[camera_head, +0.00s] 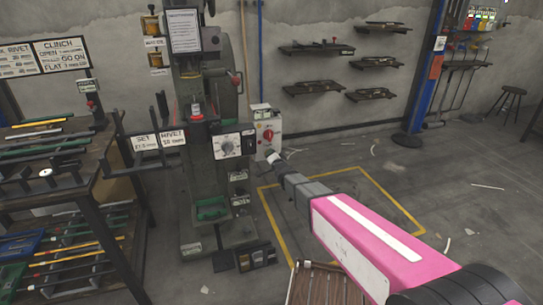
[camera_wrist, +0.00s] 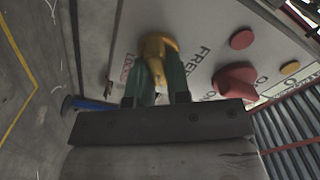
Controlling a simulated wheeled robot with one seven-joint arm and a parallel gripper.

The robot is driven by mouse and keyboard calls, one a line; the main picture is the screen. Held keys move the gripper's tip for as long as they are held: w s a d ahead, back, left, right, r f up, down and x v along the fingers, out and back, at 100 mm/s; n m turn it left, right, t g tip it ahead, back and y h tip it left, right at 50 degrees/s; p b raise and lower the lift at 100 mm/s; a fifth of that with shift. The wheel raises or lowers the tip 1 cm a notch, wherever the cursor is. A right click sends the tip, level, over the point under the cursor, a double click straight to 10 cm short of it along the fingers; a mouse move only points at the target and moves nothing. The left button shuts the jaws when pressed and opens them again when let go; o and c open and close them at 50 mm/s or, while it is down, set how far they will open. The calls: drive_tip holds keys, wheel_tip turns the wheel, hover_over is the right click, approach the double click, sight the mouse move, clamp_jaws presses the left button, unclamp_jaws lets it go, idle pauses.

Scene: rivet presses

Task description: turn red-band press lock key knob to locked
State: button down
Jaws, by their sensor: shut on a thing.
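The red-band press (camera_head: 215,160) stands left of centre in the head view, with a red band (camera_head: 197,117) round its upper part. A pale control box (camera_head: 268,130) with a red knob is fixed at its right. My gripper (camera_head: 274,158) reaches the lower part of this box. In the wrist view, the green fingers of my gripper (camera_wrist: 160,85) are shut on a yellow key knob (camera_wrist: 157,46) on the pale panel (camera_wrist: 210,25). The word FREE shows right of the knob, and partly hidden lettering shows at its left. The knob's exact pointing is hard to tell.
On the panel, close to the right of my fingers, are a large red knob (camera_wrist: 235,79), a red button (camera_wrist: 241,40) and a small yellow button (camera_wrist: 290,68). A rack table (camera_head: 60,170) stands left. Floor inside the yellow lines (camera_head: 375,185) is mostly clear.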

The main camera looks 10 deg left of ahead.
drive_tip(key=m, duration=0.6)
drive_tip(key=shift+d+f+m, duration=0.1)
drive_tip(key=shift+f+m, duration=0.15)
drive_tip(key=shift+m, duration=0.05)
idle(0.5)
drive_tip(key=c, duration=1.1)
unclamp_jaws()
drive_tip(key=v, duration=1)
drive_tip(key=shift+s+d+f, duration=0.1)
drive_tip(key=shift+s+d, duration=0.15)
drive_tip(key=shift+d, duration=0.05)
